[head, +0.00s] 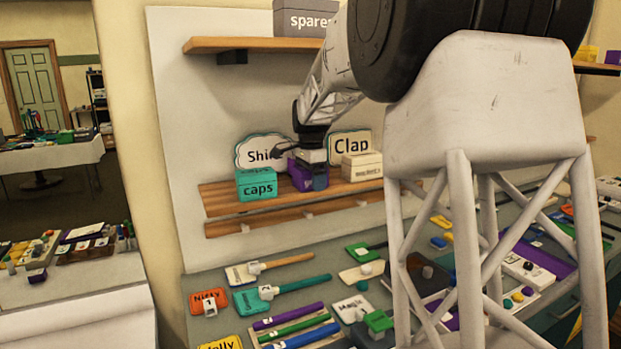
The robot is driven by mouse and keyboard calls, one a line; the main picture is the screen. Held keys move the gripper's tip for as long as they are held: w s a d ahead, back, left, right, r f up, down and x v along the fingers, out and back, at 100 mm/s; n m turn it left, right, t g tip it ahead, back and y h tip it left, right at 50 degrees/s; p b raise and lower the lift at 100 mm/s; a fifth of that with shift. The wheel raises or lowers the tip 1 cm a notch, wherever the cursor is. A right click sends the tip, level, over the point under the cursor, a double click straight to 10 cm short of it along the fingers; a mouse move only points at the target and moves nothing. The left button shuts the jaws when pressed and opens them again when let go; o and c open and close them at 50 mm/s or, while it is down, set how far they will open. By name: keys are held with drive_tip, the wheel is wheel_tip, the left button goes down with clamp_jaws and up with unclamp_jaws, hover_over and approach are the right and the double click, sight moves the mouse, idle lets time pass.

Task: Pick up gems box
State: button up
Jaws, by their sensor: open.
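A purple box (299,180) stands on the lower wooden shelf, between a teal box and a cream box. Its lettering is mostly covered, so I cannot read it as gems. My gripper (317,179) is at this purple box, coming down from above. A dark finger shows in front of the box's right part. The jaws are open; the far side of the grip is hidden, and I cannot tell whether the fingers touch the box.
The teal caps box (257,184) stands close on the left, the cream box (362,166) close on the right. Signs reading Shi… (258,153) and Clap (350,146) stand behind. An upper shelf (255,44) holds a grey spares box (304,19). The table below is crowded with props.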

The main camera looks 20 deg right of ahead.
idle(0.4)
drive_tip(key=c, duration=1.1)
drive_tip(key=shift+r, duration=0.15)
drive_tip(key=shift+s+r, duration=0.1)
drive_tip(key=shift+r, duration=1.6)
drive_tip(key=s+a, duration=0.1)
drive_tip(key=s, duration=0.4)
drive_tip(key=s+a+r, duration=0.1)
drive_tip(key=s, duration=0.4)
drive_tip(key=s+a, duration=0.2)
drive_tip(key=s, duration=0.3)
drive_tip(key=shift+s+a+r, duration=0.1)
drive_tip(key=shift+s+r, duration=0.05)
